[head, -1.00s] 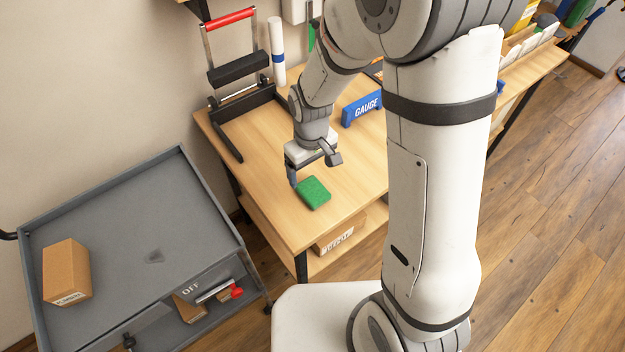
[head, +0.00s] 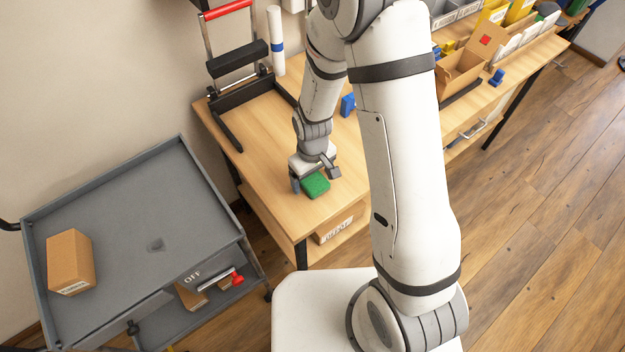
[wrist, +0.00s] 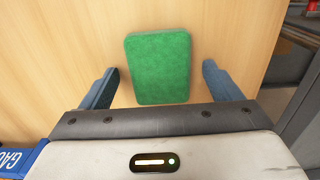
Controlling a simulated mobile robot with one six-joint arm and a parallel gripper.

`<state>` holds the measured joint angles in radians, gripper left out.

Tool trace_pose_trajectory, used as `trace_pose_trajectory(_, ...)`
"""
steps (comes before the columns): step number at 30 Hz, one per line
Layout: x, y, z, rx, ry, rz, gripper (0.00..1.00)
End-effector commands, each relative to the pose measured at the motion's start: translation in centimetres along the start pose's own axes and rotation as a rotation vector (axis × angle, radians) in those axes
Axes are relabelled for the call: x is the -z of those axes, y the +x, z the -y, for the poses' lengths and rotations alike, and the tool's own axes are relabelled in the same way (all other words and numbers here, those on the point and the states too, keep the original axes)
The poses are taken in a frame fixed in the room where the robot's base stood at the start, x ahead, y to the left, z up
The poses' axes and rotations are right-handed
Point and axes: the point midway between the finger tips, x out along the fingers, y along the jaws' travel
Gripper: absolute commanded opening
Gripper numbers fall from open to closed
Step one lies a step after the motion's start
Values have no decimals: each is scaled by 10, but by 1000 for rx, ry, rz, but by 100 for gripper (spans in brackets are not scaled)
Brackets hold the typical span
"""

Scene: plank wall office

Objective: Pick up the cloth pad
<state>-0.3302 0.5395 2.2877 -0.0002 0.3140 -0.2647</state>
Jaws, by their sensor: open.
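The cloth pad (head: 315,186) is a green, rounded rectangle lying flat on the wooden table near its front edge. In the wrist view the pad (wrist: 158,66) lies ahead of my gripper and between the lines of its two fingers. My gripper (wrist: 160,84) is open, with one blue-grey finger on each side of the pad and a gap on both sides. In the head view my gripper (head: 311,186) is low over the table at the pad, hiding part of it. I cannot tell its exact height.
A grey cart (head: 120,232) with a cardboard box (head: 70,262) stands left of the table (head: 250,135). A black frame with a red handle (head: 228,10) stands at the back. Bins and an open carton (head: 462,75) are at right.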

Motion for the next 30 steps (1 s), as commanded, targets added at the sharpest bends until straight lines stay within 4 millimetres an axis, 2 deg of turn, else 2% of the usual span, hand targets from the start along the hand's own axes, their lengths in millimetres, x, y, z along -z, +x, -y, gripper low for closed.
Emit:
trace_pose_trajectory(2,0,0,0,0,0,0,83)
trace_pose_trajectory(20,0,0,0,0,0,0,34)
trace_pose_trajectory(30,0,-6,0,0,0,-1,32)
